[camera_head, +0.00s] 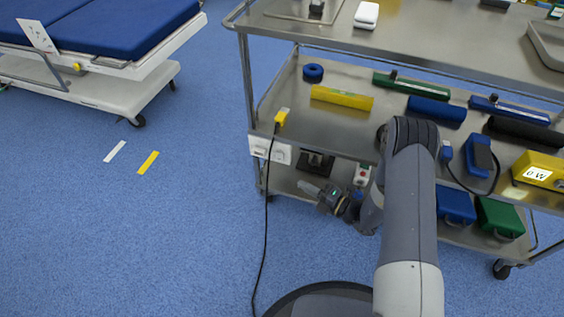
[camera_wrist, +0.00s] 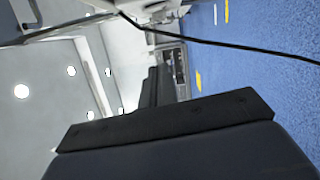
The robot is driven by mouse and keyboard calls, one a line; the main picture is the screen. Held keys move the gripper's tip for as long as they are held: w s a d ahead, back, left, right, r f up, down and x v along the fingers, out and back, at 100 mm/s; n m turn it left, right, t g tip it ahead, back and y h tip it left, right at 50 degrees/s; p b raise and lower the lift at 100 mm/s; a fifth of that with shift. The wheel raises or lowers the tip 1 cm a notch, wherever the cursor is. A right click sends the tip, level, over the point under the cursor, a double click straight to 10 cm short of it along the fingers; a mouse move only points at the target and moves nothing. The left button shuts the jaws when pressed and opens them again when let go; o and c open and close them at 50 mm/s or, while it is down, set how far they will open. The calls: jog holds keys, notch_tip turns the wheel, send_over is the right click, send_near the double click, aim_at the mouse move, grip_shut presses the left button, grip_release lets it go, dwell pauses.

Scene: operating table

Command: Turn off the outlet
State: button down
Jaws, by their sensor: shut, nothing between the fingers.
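The outlet (camera_head: 270,150) is a white strip with round sockets on the front left edge of the cart's middle shelf. A yellow plug (camera_head: 282,117) sits just above it, with a black cable (camera_head: 266,215) hanging down to the floor. Any switch on the outlet is too small to make out. My gripper (camera_head: 303,187) is shut and empty, below and a little right of the outlet, pointing left and apart from it. In the wrist view, a dark part of my arm's end fills the bottom, and the cable (camera_wrist: 240,45) crosses the upper right.
The metal cart (camera_head: 335,134) carries a yellow block (camera_head: 342,97), a blue ring (camera_head: 313,72) and several coloured tools. Blue and green cases (camera_head: 499,217) stand on its bottom shelf. A blue bed (camera_head: 120,25) is at upper left.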

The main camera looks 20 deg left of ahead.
aim_at(279, 156)
jog(key=w+a+b, duration=0.4)
jog(key=w+a, duration=0.3)
jog(key=a, duration=0.2)
jog(key=shift+r, duration=0.4)
jog(key=shift+w+r, duration=0.15)
jog(key=shift+w, duration=0.3)
jog(key=shift+s, duration=0.15)
